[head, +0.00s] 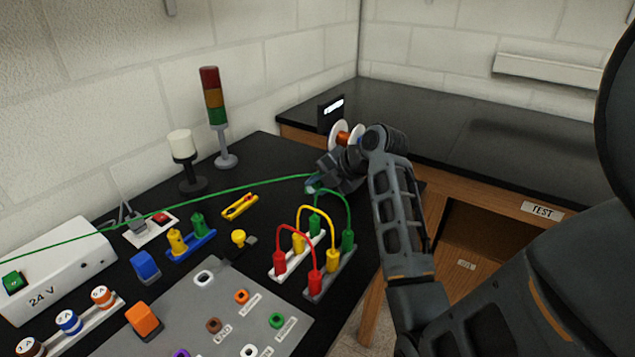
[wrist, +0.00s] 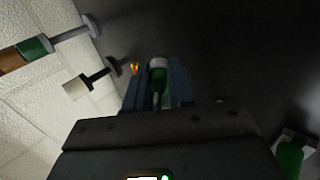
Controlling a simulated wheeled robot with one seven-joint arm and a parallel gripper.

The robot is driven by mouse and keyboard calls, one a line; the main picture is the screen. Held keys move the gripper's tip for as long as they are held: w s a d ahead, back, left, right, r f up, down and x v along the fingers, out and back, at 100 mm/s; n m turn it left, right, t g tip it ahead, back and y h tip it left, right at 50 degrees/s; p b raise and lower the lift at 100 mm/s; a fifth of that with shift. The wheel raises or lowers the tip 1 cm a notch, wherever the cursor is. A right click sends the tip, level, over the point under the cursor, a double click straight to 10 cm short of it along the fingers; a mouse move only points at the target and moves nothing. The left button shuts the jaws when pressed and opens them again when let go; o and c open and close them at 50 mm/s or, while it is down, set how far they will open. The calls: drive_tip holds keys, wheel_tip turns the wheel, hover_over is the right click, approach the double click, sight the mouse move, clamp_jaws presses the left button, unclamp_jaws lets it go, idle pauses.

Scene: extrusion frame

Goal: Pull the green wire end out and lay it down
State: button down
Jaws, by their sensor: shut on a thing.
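The long green wire (head: 222,187) runs from the left edge of the head view, over the bench, to my gripper (head: 317,184). In the wrist view my gripper (wrist: 158,88) is shut on the green wire end (wrist: 158,73), which shows as a green plug with a pale band between the fingers. In the head view the fingers hide most of this end. The gripper is above the back right part of the black bench, behind the plug rows. It looks clear of any socket, but its exact height cannot be told.
Two plug rows (head: 319,289) with red, yellow and green bridging leads stand just in front. A spool (head: 342,135) is close behind my gripper. The signal tower (head: 214,112) and white lamp (head: 181,147) stand at the back left. Bare black bench lies between them and the yellow clip (head: 240,206).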

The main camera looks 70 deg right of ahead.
drive_tip(key=shift+f+b, duration=1)
drive_tip(key=shift+f, duration=0.7)
drive_tip(key=c, duration=0.9)
unclamp_jaws()
drive_tip(key=shift+s, duration=0.1)
drive_tip(key=v, duration=0.7)
drive_tip(key=shift+s+r+b, duration=0.1)
drive_tip(key=shift+r+b, duration=0.2)
drive_tip(key=shift+r, duration=0.15)
